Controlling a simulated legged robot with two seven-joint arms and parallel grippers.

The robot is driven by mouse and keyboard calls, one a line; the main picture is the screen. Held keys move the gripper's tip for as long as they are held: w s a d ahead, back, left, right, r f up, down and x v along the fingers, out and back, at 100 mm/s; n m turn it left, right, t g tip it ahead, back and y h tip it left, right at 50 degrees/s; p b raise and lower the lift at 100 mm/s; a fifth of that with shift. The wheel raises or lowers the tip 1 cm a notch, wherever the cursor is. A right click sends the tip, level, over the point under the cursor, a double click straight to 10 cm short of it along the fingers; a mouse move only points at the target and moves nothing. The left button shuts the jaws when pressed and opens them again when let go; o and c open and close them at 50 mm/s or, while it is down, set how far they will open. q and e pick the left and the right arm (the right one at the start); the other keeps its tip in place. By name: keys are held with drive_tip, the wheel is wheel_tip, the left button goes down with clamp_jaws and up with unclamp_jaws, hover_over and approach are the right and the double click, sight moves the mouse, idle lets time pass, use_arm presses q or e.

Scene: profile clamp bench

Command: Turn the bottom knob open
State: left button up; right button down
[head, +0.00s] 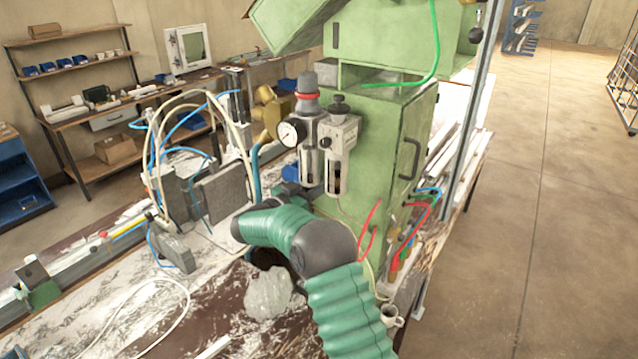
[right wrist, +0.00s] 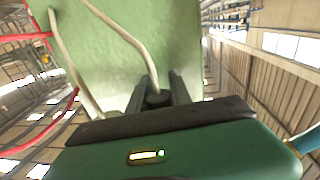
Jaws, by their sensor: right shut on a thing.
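The bottom knob (right wrist: 158,97) is a small dark round piece between the fingers of my right gripper (right wrist: 160,82) in the right wrist view. The gripper is shut on it, and its fingers stand on either side. In the head view, my right arm reaches from the bottom and bends left, below the air regulator unit (head: 310,160). This unit has a round gauge (head: 291,133), a red ring and two bowls. The knob cannot be made out in the head view, and its turn angle cannot be told. My left gripper is not in view.
The green machine cabinet (head: 385,150) stands right behind the regulator. Red hoses (head: 412,228) are on its lower right, and pale tubes (right wrist: 125,35) cross the wrist view. Metal blocks (head: 222,192) and hoses lie left.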

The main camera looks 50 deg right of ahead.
drive_tip(key=shift+s+a+r+m+g, duration=0.1)
drive_tip(key=shift+m+g, duration=0.35)
drive_tip(key=shift+g, duration=0.35)
drive_tip(key=shift+s+a+m+g, duration=0.1)
drive_tip(key=shift+m+g, duration=0.35)
drive_tip(key=shift+g, duration=0.35)
